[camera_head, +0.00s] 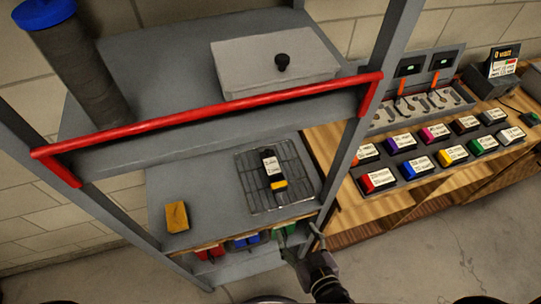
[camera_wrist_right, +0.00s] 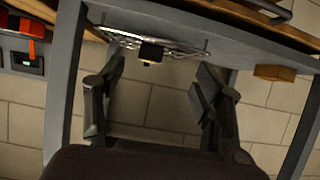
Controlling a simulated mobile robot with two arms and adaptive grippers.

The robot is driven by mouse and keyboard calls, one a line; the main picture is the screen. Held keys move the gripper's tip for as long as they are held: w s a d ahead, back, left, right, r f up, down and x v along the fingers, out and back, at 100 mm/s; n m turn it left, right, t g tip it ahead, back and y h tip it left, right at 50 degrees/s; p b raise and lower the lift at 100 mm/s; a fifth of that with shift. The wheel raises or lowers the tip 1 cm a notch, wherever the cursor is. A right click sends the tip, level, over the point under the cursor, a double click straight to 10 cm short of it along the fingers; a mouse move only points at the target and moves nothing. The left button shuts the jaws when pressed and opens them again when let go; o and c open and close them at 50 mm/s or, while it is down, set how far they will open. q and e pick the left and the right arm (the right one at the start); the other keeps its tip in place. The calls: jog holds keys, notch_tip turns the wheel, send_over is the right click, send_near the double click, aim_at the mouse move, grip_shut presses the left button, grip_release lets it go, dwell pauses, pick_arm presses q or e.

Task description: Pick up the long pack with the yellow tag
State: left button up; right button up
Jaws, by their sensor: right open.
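The long pack (camera_head: 269,163) is black with white labels and a yellow tag at its near end. It lies on a wire rack (camera_head: 302,192) on the middle shelf. In the right wrist view the dark end of the pack (camera_wrist_right: 151,51) shows between and beyond the fingers, on the rack (camera_wrist_right: 190,51). My right gripper (camera_head: 301,238) is in front of the shelf edge, nearer and lower in the picture than the pack, and apart from it. It is open and empty, with both fingers (camera_wrist_right: 155,90) spread in the right wrist view. My left gripper is not in view.
A yellow-brown block (camera_head: 177,216) lies left on the same shelf. Red, blue and green items (camera_head: 245,241) sit below. A red bar (camera_head: 215,114) and the upper shelf (camera_head: 165,75) overhang the rack. A wooden bench (camera_head: 390,205) with several labelled packs stands right.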

notch_tip(320, 180, up, 4)
jog(key=w, duration=0.1)
jog(key=b, duration=0.4)
send_near(278, 183)
jog(key=w+f, duration=0.1)
jog(key=w+a+f+b, duration=0.1)
jog(key=shift+w+t+b, duration=0.3)
jog(key=shift+w, duration=0.05)
jog(key=shift+w+f, duration=0.15)
jog(key=shift+w, duration=0.15)
jog(key=b+x, duration=0.3)
jog(key=x, duration=0.1)
jog(key=shift+w+a, duration=0.1)
jog(key=shift+w, duration=0.15)
jog(key=shift+w+a+f, duration=0.1)
jog(key=shift+w, duration=0.15)
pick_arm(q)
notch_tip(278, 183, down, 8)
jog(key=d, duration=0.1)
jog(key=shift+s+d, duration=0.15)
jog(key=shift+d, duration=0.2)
pick_arm(e)
jog(key=shift+s, duration=0.1)
